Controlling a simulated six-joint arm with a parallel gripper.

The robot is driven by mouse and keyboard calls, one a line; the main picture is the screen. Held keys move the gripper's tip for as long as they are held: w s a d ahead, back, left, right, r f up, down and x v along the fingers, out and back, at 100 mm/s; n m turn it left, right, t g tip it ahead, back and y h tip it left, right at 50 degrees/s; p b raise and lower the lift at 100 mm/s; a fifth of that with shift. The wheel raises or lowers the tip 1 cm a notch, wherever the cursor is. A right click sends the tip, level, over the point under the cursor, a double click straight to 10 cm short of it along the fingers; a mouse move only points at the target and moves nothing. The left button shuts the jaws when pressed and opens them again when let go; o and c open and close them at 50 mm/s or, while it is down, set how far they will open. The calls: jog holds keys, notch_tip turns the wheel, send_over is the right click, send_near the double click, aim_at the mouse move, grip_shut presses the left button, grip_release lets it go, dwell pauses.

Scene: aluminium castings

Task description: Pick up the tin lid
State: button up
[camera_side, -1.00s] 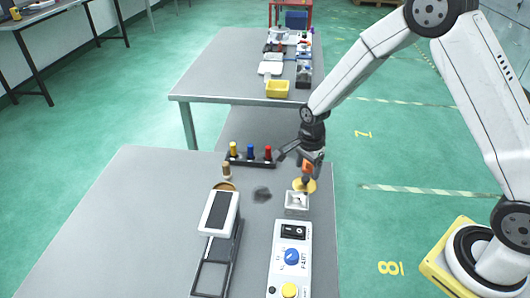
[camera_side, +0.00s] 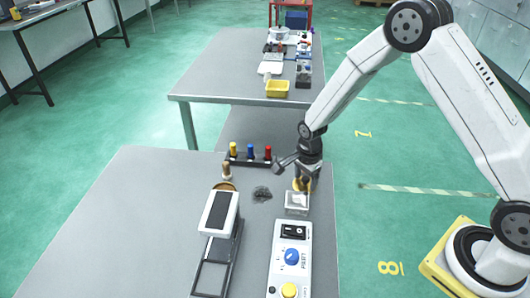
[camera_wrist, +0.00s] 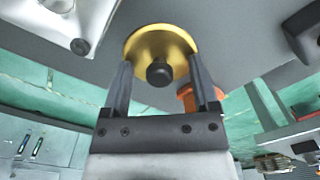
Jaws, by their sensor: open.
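The tin lid is a round gold disc with a dark knob. In the wrist view the lid (camera_wrist: 155,42) sits ahead of my gripper (camera_wrist: 160,62), with the knob between the two fingers. The fingers are apart, with a gap on each side of the knob. In the side view the lid (camera_side: 296,185) is partly hidden by my gripper (camera_side: 303,180), which points down over it. The lid is just behind a small white square dish (camera_side: 297,203) near the table's right edge.
A control box (camera_side: 291,258) with a blue dial stands in front of the dish. A white-topped device (camera_side: 219,212) and dark scraps (camera_side: 262,193) lie left. A rack (camera_side: 250,161) with coloured pegs stands behind. An orange thing (camera_wrist: 187,94) shows beside a finger.

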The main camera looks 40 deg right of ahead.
aim_at(306, 178)
grip_shut()
jog(key=shift+r, duration=1.55)
jog(key=s+r, duration=1)
jog(key=s, duration=0.4)
